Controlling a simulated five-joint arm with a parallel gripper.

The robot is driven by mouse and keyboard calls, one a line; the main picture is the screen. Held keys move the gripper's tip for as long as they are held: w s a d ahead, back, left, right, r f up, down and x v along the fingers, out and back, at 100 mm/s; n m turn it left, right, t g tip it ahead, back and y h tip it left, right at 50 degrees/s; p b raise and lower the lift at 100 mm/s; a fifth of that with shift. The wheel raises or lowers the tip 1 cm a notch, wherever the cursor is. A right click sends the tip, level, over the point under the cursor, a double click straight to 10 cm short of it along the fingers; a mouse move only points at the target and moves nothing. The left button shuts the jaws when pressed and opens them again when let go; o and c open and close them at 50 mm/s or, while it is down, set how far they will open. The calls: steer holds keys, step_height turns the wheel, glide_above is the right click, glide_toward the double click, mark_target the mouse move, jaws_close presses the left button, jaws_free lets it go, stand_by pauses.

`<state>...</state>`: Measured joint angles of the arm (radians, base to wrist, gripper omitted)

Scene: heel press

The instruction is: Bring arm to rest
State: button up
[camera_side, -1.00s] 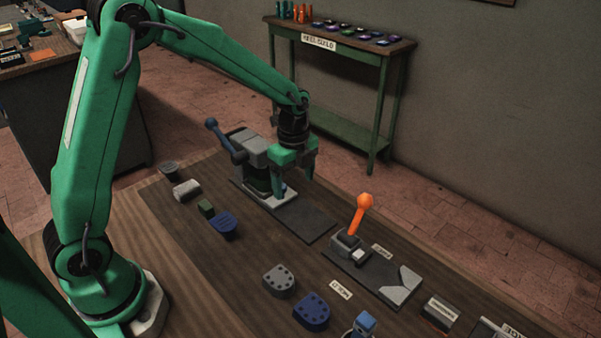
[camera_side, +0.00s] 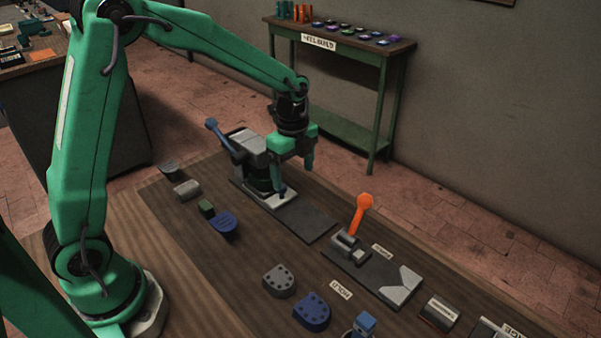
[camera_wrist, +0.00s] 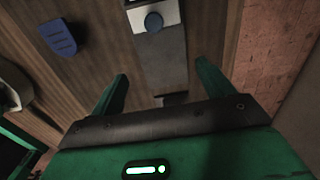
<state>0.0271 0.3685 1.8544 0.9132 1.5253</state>
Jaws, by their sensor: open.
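My gripper (camera_side: 295,160) is green and hangs above the grey press with the blue lever (camera_side: 248,150) at the far side of the bench. In the wrist view my gripper (camera_wrist: 163,88) shows its two green fingers spread wide with nothing between them. Below it a small blue peg (camera_side: 282,192) stands on the press's pale plate; its round top also shows in the wrist view (camera_wrist: 153,22). The fingers are apart from the peg. The press's dark base plate (camera_side: 305,220) extends toward the lower right and is bare there.
A second fixture with an orange lever (camera_side: 362,205) stands to the right. A grey heel block (camera_side: 279,280) and a blue one (camera_side: 312,311) lie near the front. Another blue piece (camera_side: 223,225) and a green block (camera_side: 207,208) lie left of the press. A green shelf table (camera_side: 340,45) stands behind.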

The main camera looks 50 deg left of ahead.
steer(key=s+r+n+t, duration=0.2)
steer(key=s+r+n, duration=0.5)
steer(key=s+n, duration=0.2)
steer(key=s+a+r+n+t, duration=0.1)
steer(key=s+r+n+t, duration=0.2)
steer(key=s, duration=0.9)
step_height(320, 180, up, 4)
steer(key=n, duration=0.5)
steer(key=shift+s+f+n+t, duration=0.2)
steer(key=shift+n+t, duration=0.1)
steer(key=shift+n, duration=0.1)
